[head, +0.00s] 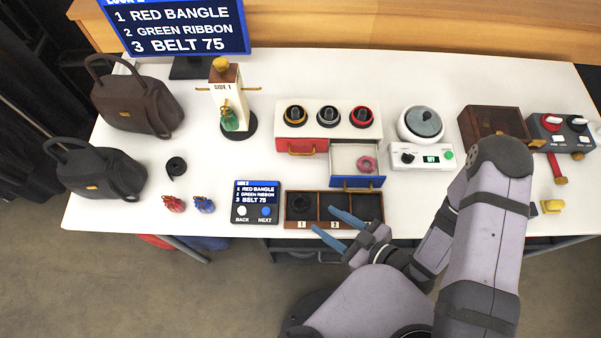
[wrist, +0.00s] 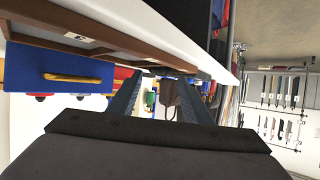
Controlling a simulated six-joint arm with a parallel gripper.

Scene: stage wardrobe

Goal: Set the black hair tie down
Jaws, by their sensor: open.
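A dark round thing, which looks like the black hair tie (head: 299,202), lies in the left compartment, marked 1, of the brown tray (head: 345,225) at the table's front edge. It is dark on dark, so its outline is hard to tell. My gripper (head: 324,219) is open, with its two blue fingers at the tray's front edge, just right of and in front of that compartment. In the wrist view my gripper (wrist: 160,78) shows nothing held between its fingers. The tray's other compartments look empty.
Behind the tray, a blue-fronted drawer (head: 357,183) stands open with a pink ring (head: 367,163) in it. A small screen with buttons (head: 256,202) is left of the tray. A black roll (head: 176,166) lies farther left.

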